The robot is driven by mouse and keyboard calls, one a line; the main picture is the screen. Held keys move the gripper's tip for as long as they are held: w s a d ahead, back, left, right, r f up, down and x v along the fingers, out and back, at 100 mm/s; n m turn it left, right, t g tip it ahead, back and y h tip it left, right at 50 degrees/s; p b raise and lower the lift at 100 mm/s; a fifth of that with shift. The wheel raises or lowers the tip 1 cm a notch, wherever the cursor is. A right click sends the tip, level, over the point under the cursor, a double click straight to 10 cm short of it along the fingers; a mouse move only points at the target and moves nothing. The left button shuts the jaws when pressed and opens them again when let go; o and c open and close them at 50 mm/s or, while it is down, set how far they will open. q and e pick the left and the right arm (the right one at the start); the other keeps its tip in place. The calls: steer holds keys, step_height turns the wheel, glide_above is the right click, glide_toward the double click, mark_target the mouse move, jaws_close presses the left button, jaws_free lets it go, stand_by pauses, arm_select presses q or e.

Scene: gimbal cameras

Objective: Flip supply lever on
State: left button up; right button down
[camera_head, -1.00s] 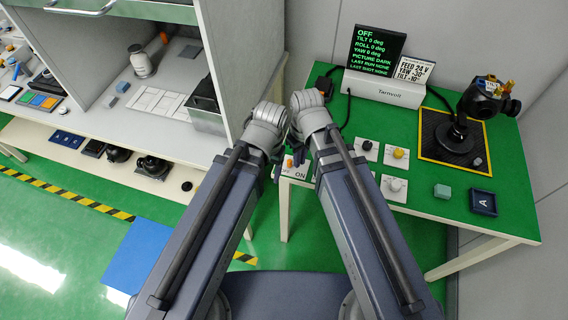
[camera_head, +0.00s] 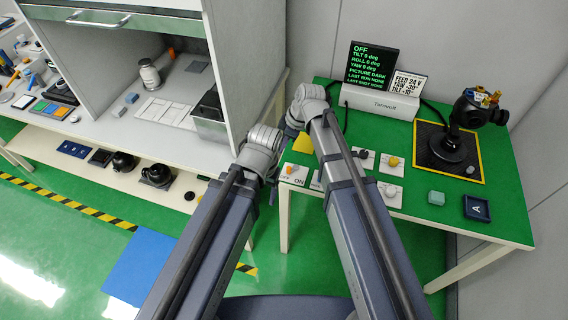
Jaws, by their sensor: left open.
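The supply lever (camera_head: 290,168) is a small orange handle on a white plate (camera_head: 294,175) marked OFF and ON, at the front left corner of the green table. The handle is at the OFF end. My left gripper (camera_head: 272,190) is open, just left of the plate and apart from it, mostly hidden under its grey wrist. My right gripper (camera_head: 293,128) is mostly hidden under its wrist, above the table behind the plate; its jaws cannot be made out. The screen (camera_head: 373,66) on the console reads OFF and PICTURE DARK.
White plates with a black, a yellow (camera_head: 392,161) and a white knob (camera_head: 390,191) lie right of my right arm. A camera gimbal (camera_head: 455,140) stands on a yellow-edged black mat. A grey cabinet (camera_head: 245,60) stands left.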

mark_target(293, 167)
step_height(293, 167, down, 9)
steer(key=b, duration=0.9)
steer(key=shift+f, duration=0.2)
steer(key=shift+s+d, duration=0.1)
steer(key=shift+d, duration=0.25)
steer(key=shift+a, duration=0.1)
